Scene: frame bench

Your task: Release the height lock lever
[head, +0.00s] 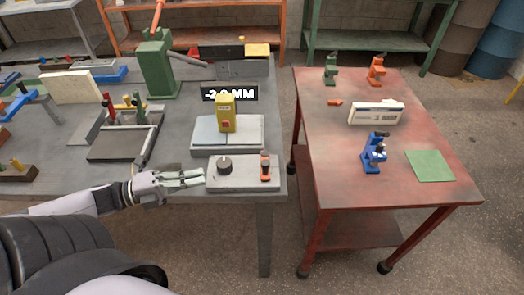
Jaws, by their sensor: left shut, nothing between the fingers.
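A grey control block (242,182) lies at the front right corner of the grey bench. A dark round knob (224,166) stands on its left part. A small orange-red lever (265,168) on a dark mount stands upright on its right part; I take it for the height lock lever. Behind the block, a yellow gauge (226,113) stands on a pale plate, under a sign reading "-2.0 MM". My left gripper (201,176) is shut and empty at the block's left end, apart from the lever; whether it touches the block is unclear. My right gripper is out of view.
A green press (158,65) with an orange handle stands behind on the bench. A dark fixture (122,143) lies left of the gauge.

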